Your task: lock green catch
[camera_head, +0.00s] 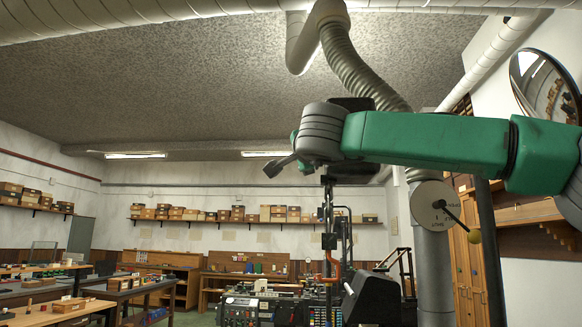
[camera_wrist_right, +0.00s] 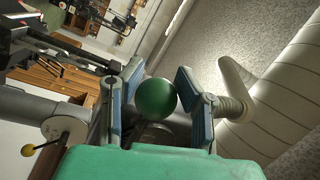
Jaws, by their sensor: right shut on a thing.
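In the right wrist view a round green knob (camera_wrist_right: 155,97), which I take to be the green catch's handle, sits between the two blue-padded fingers of my right gripper (camera_wrist_right: 157,96). The gripper is shut on it. What the knob is fixed to is mostly hidden behind it and the fingers. In the head view my green right arm comes in from the right, and its grey right gripper (camera_head: 284,163) is high in front of the ceiling. The knob is largely hidden there by the gripper, so I cannot tell the catch's position. My left gripper is not in view.
A ribbed hose (camera_head: 357,62) and a pipe run behind and above my arm. A round dial (camera_head: 434,205) with a lever ending in a yellow ball (camera_head: 475,236) is below the arm. A dark machine (camera_head: 262,305) stands lower down. Benches and box shelves are farther off.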

